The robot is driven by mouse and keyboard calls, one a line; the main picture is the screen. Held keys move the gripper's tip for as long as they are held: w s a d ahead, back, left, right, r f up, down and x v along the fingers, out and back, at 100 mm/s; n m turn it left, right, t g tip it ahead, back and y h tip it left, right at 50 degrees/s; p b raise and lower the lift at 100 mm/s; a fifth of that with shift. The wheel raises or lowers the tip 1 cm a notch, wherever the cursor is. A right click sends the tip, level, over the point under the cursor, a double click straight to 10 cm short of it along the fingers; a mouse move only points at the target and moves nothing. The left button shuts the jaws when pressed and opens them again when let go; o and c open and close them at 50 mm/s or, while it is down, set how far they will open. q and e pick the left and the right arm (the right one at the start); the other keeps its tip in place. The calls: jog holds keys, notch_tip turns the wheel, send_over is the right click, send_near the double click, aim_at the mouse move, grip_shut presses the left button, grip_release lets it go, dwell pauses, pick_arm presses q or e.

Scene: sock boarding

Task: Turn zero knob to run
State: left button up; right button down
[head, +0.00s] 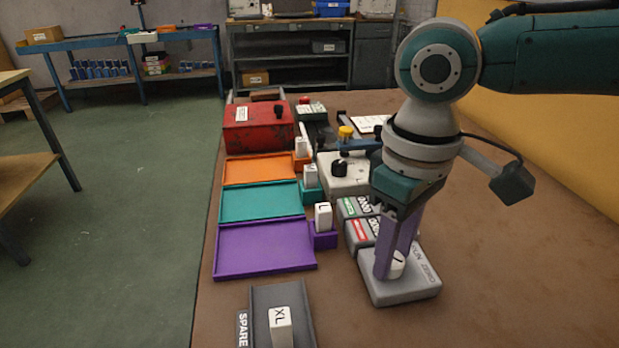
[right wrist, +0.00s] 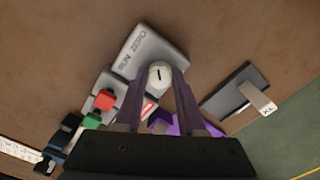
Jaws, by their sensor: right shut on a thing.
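The zero knob (head: 398,264) is a round white knob with a dark pointer line, on top of a grey box (head: 407,292) at the table's near middle. In the right wrist view the knob (right wrist: 160,76) sits near the box's edge, and the box (right wrist: 150,46) is lettered RUN and ZERO. My right gripper (head: 391,262) points down with its purple fingers on both sides of the knob, shut on it. The fingers partly hide the knob in the head view. I cannot tell for sure which word the pointer faces. My left gripper is not in view.
Orange, teal and purple trays (head: 262,262) with lettered white blocks lie to the left. The table's right side is clear.

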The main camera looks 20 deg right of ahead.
jog(key=shift+r+n+p, duration=0.15)
jog(key=shift+n+p, duration=0.35)
jog(key=shift+p, duration=0.25)
jog(key=shift+n+p, duration=1)
jog(key=shift+n, duration=0.2)
jog(key=n+p, duration=0.2)
jog(key=n, duration=0.1)
jog(key=shift+n, duration=0.3)
jog(key=n+p, duration=0.1)
jog(key=n, duration=0.9)
jog(key=shift+n, duration=0.4)
